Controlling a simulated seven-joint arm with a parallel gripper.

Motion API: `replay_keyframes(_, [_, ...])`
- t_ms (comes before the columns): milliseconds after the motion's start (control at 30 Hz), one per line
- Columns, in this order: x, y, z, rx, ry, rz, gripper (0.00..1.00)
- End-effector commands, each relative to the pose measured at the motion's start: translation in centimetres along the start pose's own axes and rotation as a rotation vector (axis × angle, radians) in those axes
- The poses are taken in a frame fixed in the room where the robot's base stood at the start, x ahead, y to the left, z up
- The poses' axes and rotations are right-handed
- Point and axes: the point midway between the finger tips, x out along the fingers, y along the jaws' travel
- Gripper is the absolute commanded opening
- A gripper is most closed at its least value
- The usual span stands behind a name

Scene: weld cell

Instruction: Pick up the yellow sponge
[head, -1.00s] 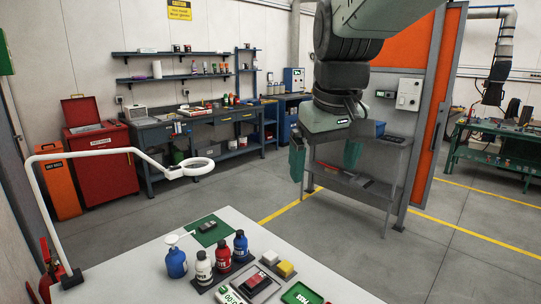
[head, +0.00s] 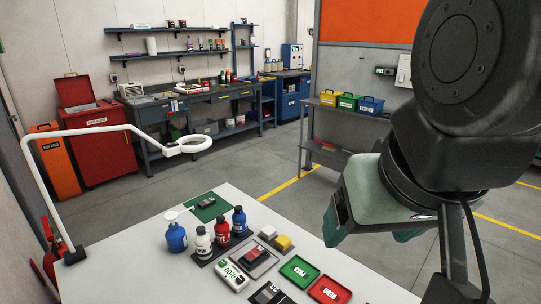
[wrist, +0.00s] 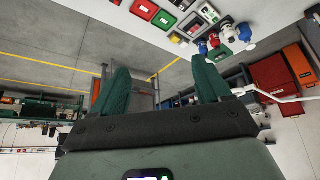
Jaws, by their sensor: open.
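The yellow sponge (head: 283,242) lies on the white table, just in front of a white block, and it also shows small in the wrist view (wrist: 176,39). My gripper (head: 370,235) is in the air to the right of the sponge and apart from it, near the table's right edge. In the wrist view my gripper (wrist: 160,82) has its two green fingers spread wide with nothing between them.
On the white table (head: 130,270) stand blue (head: 177,238), white (head: 203,243) and red (head: 222,231) bottles left of the sponge. A green tray (head: 299,270) and a red tray (head: 328,291) lie in front. A white lamp arm (head: 90,131) arches over the left.

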Motion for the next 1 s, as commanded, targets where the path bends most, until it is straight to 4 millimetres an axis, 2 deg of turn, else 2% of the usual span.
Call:
replay_keyframes(167, [0.1,0.0,-1.3,0.018,-0.015,-0.001,0.77])
replay_keyframes(267, [0.6,-0.1,-4.1,0.060,-0.045,-0.001,0.77])
replay_keyframes(333, [1.4,-0.2,-6.8,0.103,-0.072,0.001,0.77])
replay_keyframes(467, [3.9,-0.5,-12.1,0.192,-0.126,0.007,0.77])
replay_keyframes(600, [8.1,-0.9,-17.2,0.287,-0.182,0.019,0.77])
replay_keyframes(767, [14.5,-1.6,-21.9,0.395,-0.246,0.041,0.77])
replay_keyframes(900, [21.3,-2.2,-24.7,0.488,-0.301,0.065,0.77])
replay_keyframes(967, [24.4,-2.5,-25.5,0.528,-0.324,0.077,0.77])
replay_keyframes(1000, [26.6,-2.7,-25.8,0.555,-0.340,0.086,0.77])
